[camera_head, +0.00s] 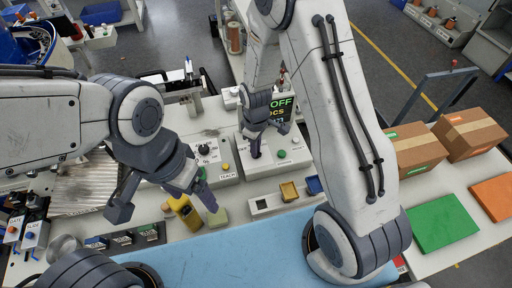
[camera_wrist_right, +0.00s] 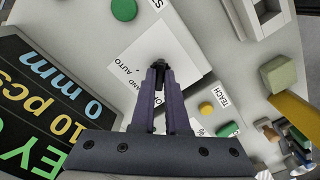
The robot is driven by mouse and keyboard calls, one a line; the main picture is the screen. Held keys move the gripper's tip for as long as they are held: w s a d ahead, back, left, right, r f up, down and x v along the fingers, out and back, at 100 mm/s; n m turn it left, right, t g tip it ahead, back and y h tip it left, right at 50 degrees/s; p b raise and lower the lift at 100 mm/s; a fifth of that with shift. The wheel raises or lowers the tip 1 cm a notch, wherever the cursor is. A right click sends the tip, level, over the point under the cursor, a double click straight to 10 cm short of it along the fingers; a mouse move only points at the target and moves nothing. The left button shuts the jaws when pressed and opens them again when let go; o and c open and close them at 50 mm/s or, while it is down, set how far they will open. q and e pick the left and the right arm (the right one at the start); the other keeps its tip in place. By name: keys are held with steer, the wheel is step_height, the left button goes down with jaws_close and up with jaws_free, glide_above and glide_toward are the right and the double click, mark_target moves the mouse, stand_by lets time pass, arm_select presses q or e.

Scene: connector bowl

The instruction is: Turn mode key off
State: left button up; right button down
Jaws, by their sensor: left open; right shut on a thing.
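The mode key (camera_wrist_right: 159,65) is a small dark key on a white plate marked AUTO, in the right wrist view. My right gripper (camera_wrist_right: 160,78) is shut on it, with the fingertips over the plate and hiding most of the key and some lettering. In the head view my right gripper (camera_head: 255,152) points down onto the white control box (camera_head: 285,164). A display (camera_head: 279,108) behind it shows green text ending in OFF, partly hidden by my arm. My left gripper (camera_head: 168,212) is open, above the table at the left, near a yellow object, and holds nothing that I can see.
A green button (camera_wrist_right: 124,9) and a yellow button (camera_wrist_right: 206,108) lie near the key. A yellow device (camera_head: 186,211) stands below my left gripper. Cardboard boxes (camera_head: 415,148) and a green panel (camera_head: 436,222) are at the right. The blue mat (camera_head: 240,250) in front looks largely clear.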

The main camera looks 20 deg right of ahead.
steer(key=c, duration=0.9)
jaws_free()
step_height(320, 180, up, 11)
steer(key=shift+f+b, duration=0.2)
steer(key=shift+b, duration=0.3)
